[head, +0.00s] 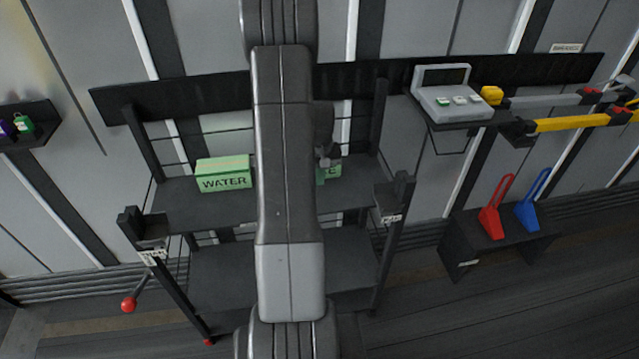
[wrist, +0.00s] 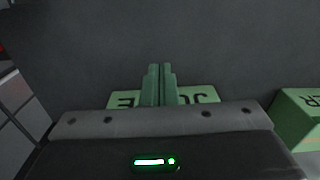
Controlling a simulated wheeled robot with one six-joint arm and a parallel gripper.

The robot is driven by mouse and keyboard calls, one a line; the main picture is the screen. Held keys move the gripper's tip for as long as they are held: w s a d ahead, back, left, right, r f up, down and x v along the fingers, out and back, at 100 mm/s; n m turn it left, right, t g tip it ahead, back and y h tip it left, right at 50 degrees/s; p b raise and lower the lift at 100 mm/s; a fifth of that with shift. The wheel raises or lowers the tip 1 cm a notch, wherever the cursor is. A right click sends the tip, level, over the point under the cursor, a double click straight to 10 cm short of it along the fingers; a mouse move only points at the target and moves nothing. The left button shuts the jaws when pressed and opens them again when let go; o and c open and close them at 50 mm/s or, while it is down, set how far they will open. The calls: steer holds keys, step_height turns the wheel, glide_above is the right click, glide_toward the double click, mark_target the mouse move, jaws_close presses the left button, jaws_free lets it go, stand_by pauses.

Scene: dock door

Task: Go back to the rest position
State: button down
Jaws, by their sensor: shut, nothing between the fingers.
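My gripper (wrist: 159,85) is shut, its two fingers close together with nothing held. In the wrist view it stands in front of a green box with upside-down lettering (wrist: 205,97), apparently JUICE, and hides the middle of that word. I cannot tell whether the fingers touch the box. In the head view this juice box (head: 334,171) is mostly hidden behind my arm, on the upper shelf (head: 270,203) of a dark rack. A green WATER box (head: 223,174) sits left of it on the same shelf. It also shows at the right of the wrist view (wrist: 301,115).
The rack's posts (head: 378,130) rise beside the shelf. A red-knobbed lever (head: 129,304) is at lower left. A grey console (head: 452,100), yellow barrier arm (head: 570,123) and a stand (head: 490,250) with red and blue wedge-like items are right. The lower shelf (head: 225,285) looks empty where visible.

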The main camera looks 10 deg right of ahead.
step_height(320, 180, up, 7)
steer(key=shift+w, duration=0.15)
stand_by(0.4)
